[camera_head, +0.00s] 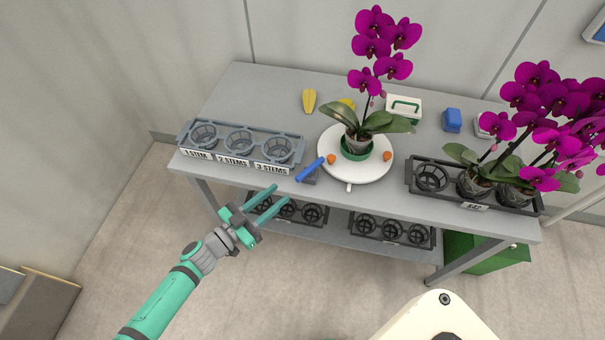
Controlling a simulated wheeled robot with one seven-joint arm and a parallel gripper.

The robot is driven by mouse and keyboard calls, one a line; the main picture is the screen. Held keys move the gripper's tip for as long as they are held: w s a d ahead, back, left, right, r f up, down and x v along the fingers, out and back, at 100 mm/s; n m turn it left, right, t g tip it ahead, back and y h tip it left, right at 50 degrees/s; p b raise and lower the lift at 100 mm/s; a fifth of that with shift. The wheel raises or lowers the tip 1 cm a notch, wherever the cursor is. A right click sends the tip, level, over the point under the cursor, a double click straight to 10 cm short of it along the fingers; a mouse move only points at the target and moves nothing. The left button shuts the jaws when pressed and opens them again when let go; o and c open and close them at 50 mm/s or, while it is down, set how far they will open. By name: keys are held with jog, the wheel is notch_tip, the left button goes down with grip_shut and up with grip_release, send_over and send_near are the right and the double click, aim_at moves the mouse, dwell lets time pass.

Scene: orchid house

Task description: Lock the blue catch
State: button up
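The blue catch (310,169) is a blue bar on a small dark grey block (311,177) near the table's front edge, just left of the round white turntable (343,176). The bar slants, with its upper right end close to the turntable's rim. I cannot tell whether it touches the rim. My gripper (281,196) is open and empty, its two teal fingers apart. In the picture it is below and left of the blue catch, in front of the table edge, and not touching it.
A potted magenta orchid (357,143) stands on the turntable. A labelled rack (215,158) of empty cups is left. A dark rack (420,188) with orchids is right. Yellow items, a white box (404,106) and a blue block (452,120) lie behind.

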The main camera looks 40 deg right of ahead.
aim_at(296, 180)
jog(key=d, duration=0.3)
jog(key=w+d, duration=0.1)
jog(key=d, duration=0.7)
jog(key=shift+w+d+r, duration=0.1)
jog(key=shift+w+d, duration=0.05)
jog(key=shift+w, duration=0.05)
grip_shut()
